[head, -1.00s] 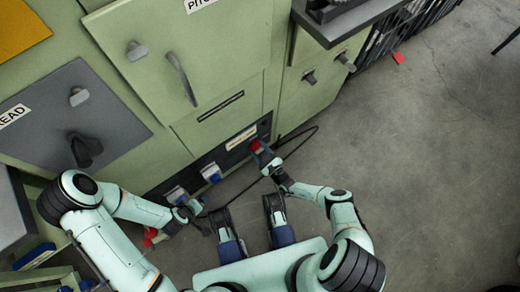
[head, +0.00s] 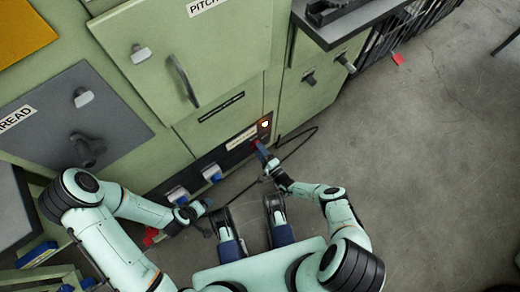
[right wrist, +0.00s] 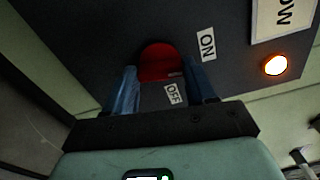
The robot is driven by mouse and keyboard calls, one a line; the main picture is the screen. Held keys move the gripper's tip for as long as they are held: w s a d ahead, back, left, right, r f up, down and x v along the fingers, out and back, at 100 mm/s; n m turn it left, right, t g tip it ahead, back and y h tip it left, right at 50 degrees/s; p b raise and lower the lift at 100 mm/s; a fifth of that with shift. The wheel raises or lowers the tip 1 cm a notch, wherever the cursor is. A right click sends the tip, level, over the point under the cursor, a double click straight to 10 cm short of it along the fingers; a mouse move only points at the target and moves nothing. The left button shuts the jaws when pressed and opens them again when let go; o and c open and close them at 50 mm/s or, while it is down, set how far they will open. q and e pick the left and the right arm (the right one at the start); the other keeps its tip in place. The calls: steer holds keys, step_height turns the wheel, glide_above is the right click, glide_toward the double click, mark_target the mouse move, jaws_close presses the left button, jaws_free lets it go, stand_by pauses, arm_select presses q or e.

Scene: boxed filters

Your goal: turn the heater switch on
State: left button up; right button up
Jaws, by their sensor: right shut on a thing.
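The red heater switch (right wrist: 158,60) sits on a dark panel in the right wrist view, between the two blue fingers of my right gripper (right wrist: 158,84). An ON label (right wrist: 207,43) and an OFF label (right wrist: 171,94) are beside it. A round lamp (right wrist: 274,65) on the panel glows orange. In the head view the lamp also glows (head: 265,124), and my right gripper (head: 260,151) is at the panel, partly hiding the red switch. My left gripper (head: 197,211) is low by the cabinet base, away from the switch; its fingers are too small to read.
Green cabinets (head: 150,65) with handles and knobs stand ahead. Two blue-and-white fittings (head: 212,173) are on the low panel left of the switch. A black cable (head: 298,150) lies on the floor by my right gripper. Open concrete floor (head: 440,170) is to the right.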

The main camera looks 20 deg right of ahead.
arm_select(q)
steer(key=shift+s, duration=0.1)
arm_select(e)
steer(key=shift+d+n, duration=0.1)
steer(key=shift+n, duration=0.9)
steer(key=o, duration=1)
steer(key=shift+o, duration=0.2)
arm_select(q)
steer(key=shift+r, duration=0.1)
arm_select(e)
steer(key=shift+s, duration=0.1)
arm_select(q)
steer(key=s+r+p, duration=0.1)
steer(key=s+d, duration=0.1)
steer(key=shift+s+d+r+g+p, duration=0.2)
steer(key=shift+s+r+g+p, duration=0.1)
steer(key=shift+r+g+p, duration=0.1)
arm_select(e)
steer(key=v, duration=0.7)
steer(key=shift+s, duration=0.2)
arm_select(q)
steer(key=shift+f, duration=0.1)
arm_select(e)
steer(key=shift+d, duration=0.1)
